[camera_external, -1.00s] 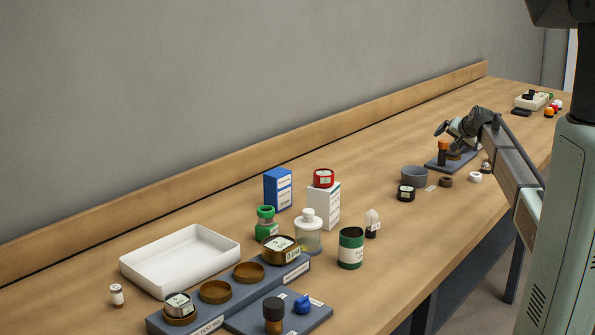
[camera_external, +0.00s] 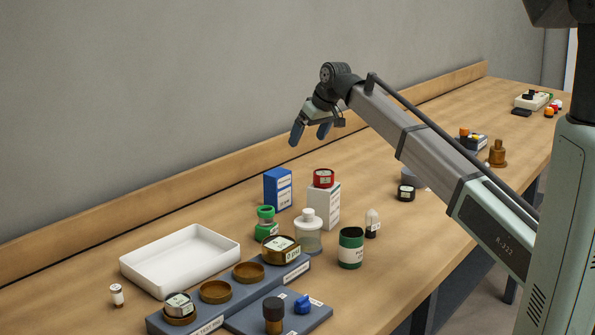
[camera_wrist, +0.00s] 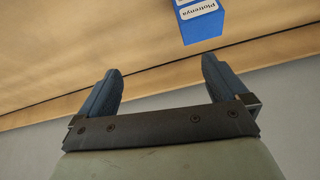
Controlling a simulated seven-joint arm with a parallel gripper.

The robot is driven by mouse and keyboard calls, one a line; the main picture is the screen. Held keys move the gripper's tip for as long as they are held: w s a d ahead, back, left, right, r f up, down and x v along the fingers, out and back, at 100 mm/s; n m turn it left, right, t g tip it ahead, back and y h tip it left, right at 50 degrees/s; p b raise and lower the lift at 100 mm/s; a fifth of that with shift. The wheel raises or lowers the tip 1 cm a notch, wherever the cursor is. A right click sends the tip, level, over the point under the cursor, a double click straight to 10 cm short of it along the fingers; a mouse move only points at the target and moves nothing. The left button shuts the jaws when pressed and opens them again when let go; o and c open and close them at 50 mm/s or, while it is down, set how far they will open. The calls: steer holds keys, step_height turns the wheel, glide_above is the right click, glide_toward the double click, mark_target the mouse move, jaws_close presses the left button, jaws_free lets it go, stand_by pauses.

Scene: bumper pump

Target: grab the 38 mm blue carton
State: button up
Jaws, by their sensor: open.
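The blue carton (camera_external: 277,189) stands upright on the table near the wall, with a white label on its side. It also shows at the top of the wrist view (camera_wrist: 202,28), partly cut off by the frame edge. My gripper (camera_external: 310,138) is open and empty, in the air above and slightly right of the carton, apart from it. In the wrist view my gripper's two fingers (camera_wrist: 158,85) are spread with nothing between them; the carton lies beyond their tips, toward the right finger.
A white carton (camera_external: 324,208) with a red tin (camera_external: 323,178) on top stands close right of the blue carton. A white tray (camera_external: 180,260) lies left. The wooden ledge (camera_external: 120,229) runs behind.

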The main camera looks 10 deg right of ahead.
steer(key=n, duration=0.2)
glide_toward(278, 172)
steer(key=shift+g, duration=0.4)
steer(key=x, duration=1)
steer(key=shift+w+a+f, duration=0.1)
steer(key=shift+w+f, duration=0.15)
steer(key=shift+w, duration=0.2)
steer(key=c, duration=1.1)
